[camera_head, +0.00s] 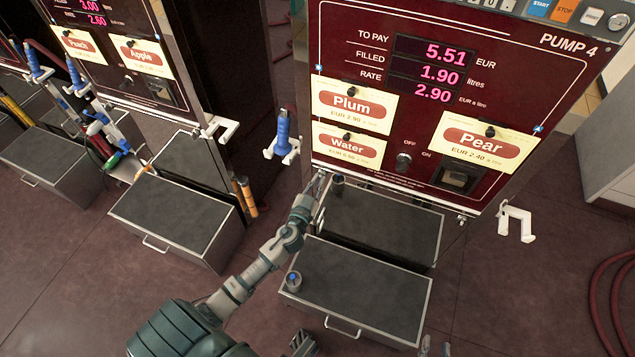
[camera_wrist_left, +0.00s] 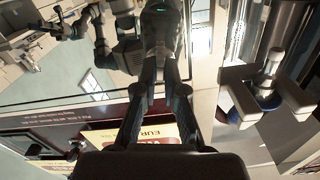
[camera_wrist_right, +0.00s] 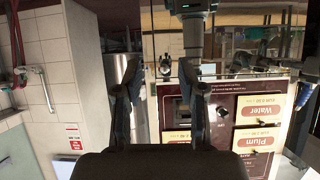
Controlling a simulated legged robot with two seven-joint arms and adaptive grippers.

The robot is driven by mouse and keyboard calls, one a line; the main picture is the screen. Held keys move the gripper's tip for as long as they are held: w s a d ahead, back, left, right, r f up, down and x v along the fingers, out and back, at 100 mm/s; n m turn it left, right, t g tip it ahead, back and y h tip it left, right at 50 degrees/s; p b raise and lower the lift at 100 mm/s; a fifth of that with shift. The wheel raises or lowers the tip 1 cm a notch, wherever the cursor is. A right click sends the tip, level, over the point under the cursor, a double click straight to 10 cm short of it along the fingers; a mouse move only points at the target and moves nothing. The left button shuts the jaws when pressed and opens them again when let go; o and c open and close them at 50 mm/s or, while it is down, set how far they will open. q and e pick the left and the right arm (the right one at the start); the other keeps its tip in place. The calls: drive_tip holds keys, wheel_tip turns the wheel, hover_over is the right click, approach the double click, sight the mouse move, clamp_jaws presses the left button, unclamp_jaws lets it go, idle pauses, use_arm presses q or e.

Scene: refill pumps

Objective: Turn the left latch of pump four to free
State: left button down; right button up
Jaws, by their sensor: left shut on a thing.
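Pump four (camera_head: 450,110) is the dark red panel at the upper right in the head view, with its display and several price cards. My left gripper (camera_head: 318,184) reaches its lower left corner. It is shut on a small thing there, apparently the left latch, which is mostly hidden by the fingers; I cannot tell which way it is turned. In the left wrist view the fingers (camera_wrist_left: 160,68) come close together at their tips. My right gripper (camera_head: 434,347) is at the bottom edge of the head view. In the right wrist view its fingers (camera_wrist_right: 160,70) stand apart with nothing between them.
A blue-handled nozzle (camera_head: 283,133) hangs left of pump four. An empty white hook (camera_head: 515,222) is on its right. A grey-topped drawer box (camera_head: 365,300) stands below in front, with a small round item (camera_head: 292,281) on it. A red hose (camera_head: 608,290) lies at the right.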

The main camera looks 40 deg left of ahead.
use_arm(q)
drive_tip(key=m, duration=0.3)
drive_tip(key=shift+m, duration=0.3)
drive_tip(key=m, duration=0.3)
drive_tip(key=shift+d+m+p, duration=0.1)
drive_tip(key=shift+m+p, duration=0.2)
drive_tip(key=shift+m, duration=0.1)
drive_tip(key=m, duration=0.5)
drive_tip(key=m+p, duration=0.1)
drive_tip(key=m, duration=0.2)
drive_tip(key=shift+d+f, duration=0.15)
drive_tip(key=shift+f, duration=0.1)
use_arm(e)
drive_tip(key=s+f+g, duration=0.1)
drive_tip(key=s+d+g, duration=0.1)
drive_tip(key=s+f, duration=0.1)
drive_tip(key=s, duration=0.1)
drive_tip(key=shift+d+f+g+h, duration=0.3)
drive_tip(key=shift+f+g+h, duration=0.05)
drive_tip(key=shift+g+h, duration=0.05)
use_arm(q)
drive_tip(key=shift+f, duration=0.1)
use_arm(e)
drive_tip(key=shift+f, duration=0.1)
use_arm(q)
drive_tip(key=c, duration=1.3)
unclamp_jaws()
drive_tip(key=shift+d, duration=0.1)
drive_tip(key=shift+o, duration=0.2)
